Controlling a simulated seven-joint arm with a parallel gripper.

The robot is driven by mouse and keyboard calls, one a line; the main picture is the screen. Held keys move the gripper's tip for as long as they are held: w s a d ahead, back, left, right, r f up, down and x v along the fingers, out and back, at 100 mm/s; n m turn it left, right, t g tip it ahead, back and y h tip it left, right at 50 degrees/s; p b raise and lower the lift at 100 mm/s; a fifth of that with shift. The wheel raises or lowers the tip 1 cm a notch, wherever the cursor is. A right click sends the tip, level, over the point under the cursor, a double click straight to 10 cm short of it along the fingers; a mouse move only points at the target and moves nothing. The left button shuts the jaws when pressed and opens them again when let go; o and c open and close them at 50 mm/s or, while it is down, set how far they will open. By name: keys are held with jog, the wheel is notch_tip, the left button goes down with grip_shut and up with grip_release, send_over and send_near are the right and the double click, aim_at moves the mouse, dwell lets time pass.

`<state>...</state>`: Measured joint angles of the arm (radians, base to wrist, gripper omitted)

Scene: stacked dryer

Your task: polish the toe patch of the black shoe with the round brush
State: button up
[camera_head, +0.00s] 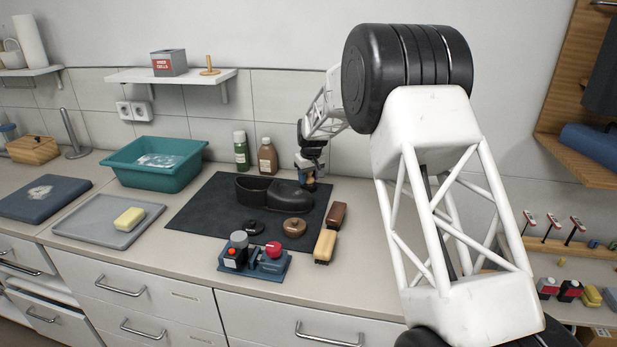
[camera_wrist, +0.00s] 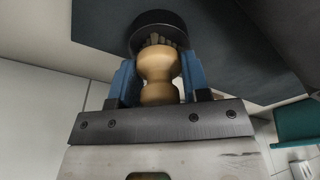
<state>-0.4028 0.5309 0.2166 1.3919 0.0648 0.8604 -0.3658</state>
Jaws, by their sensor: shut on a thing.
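The black shoe (camera_head: 262,193) lies on the dark mat (camera_head: 205,210) on the counter, toe to the right. My gripper (camera_head: 308,178) is at the toe end. It is shut on the round brush (camera_wrist: 159,70), whose pale wooden handle sits between the blue fingers in the wrist view, where my gripper (camera_wrist: 157,82) also shows. The toe patch itself cannot be made out.
A brown round item (camera_head: 294,228), a small black disc (camera_head: 253,228) and two brushes (camera_head: 325,246) (camera_head: 337,215) lie in front of the shoe. A blue holder (camera_head: 255,262) stands at the mat's front. Two bottles (camera_head: 267,157) stand behind. A teal basin (camera_head: 153,165) is left.

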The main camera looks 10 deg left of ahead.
jog(key=shift+f, duration=0.1)
dwell(0.3)
jog(key=shift+r, duration=3.6)
jog(key=shift+d, duration=0.1)
jog(key=s+d+r+m, duration=0.2)
jog(key=d, duration=1.1)
jog(key=s+d+r+m, duration=0.1)
jog(key=s+d+m, duration=0.2)
jog(key=d, duration=1.1)
jog(key=s+d+r+m+h, duration=0.1)
jog(key=s+d+r+m, duration=0.1)
jog(key=d, duration=1.1)
jog(key=shift+s+d+r+m, duration=0.2)
jog(key=shift+s+r+m, duration=0.15)
jog(key=shift+m, duration=0.35)
jog(key=shift+a, duration=0.1)
